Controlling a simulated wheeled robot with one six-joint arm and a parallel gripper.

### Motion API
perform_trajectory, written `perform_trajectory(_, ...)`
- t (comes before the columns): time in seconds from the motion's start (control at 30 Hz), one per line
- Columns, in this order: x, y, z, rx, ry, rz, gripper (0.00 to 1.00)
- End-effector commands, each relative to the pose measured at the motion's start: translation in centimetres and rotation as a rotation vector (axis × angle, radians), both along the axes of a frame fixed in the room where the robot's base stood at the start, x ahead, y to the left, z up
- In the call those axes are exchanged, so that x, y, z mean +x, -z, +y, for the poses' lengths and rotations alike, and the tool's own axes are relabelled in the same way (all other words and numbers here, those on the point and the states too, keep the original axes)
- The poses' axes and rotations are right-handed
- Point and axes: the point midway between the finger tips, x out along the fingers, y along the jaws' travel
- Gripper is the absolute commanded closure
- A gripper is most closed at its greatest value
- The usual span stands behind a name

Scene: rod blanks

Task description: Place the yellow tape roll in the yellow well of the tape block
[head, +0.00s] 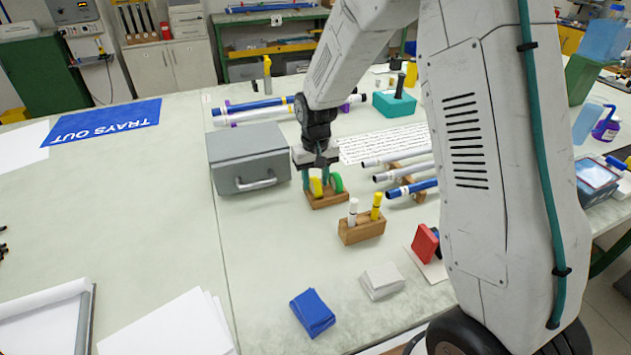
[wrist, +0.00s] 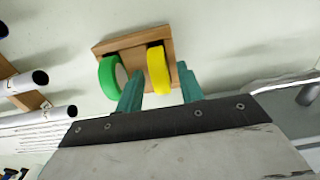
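The wooden tape block (head: 328,201) stands on the pale bench and also shows in the wrist view (wrist: 128,41). The yellow tape roll (wrist: 158,70) stands upright on edge at the block's right side in the wrist view, and it appears seated in the block; its lower edge is hard to make out. It also shows in the head view (head: 316,188). The green tape roll (wrist: 108,77) stands in the block beside it. My gripper (wrist: 160,84) has its teal fingers apart, one on each side of the yellow roll, with gaps visible between.
A grey metal box (head: 247,158) stands left of the block. A wooden holder (head: 362,231) with white and yellow markers is in front of it. Metal rods (head: 398,173) lie on supports to the right. The bench in front of the grey box is clear.

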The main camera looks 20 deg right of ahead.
Motion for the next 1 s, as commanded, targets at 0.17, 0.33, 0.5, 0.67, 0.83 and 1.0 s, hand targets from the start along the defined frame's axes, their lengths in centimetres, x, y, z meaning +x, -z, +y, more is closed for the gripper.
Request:
perform_trajectory(0.17, 0.1, -3.6, 0.0, 0.0, 0.0, -0.005, 0.62)
perform_trajectory(0.33, 0.1, -7.3, 0.0, 0.0, 0.0, -0.005, 0.62)
perform_trajectory(0.5, 0.0, -10.0, 0.0, 0.0, 0.0, -0.003, 0.62)
perform_trajectory(0.67, 0.0, -11.2, 0.0, 0.0, 0.0, -0.002, 0.62)
perform_trajectory(0.83, -0.2, -11.6, 0.0, 0.0, 0.0, -0.002, 0.62)
perform_trajectory(1.0, -3.1, -14.7, -0.5, 0.001, 0.0, -0.018, 0.62)
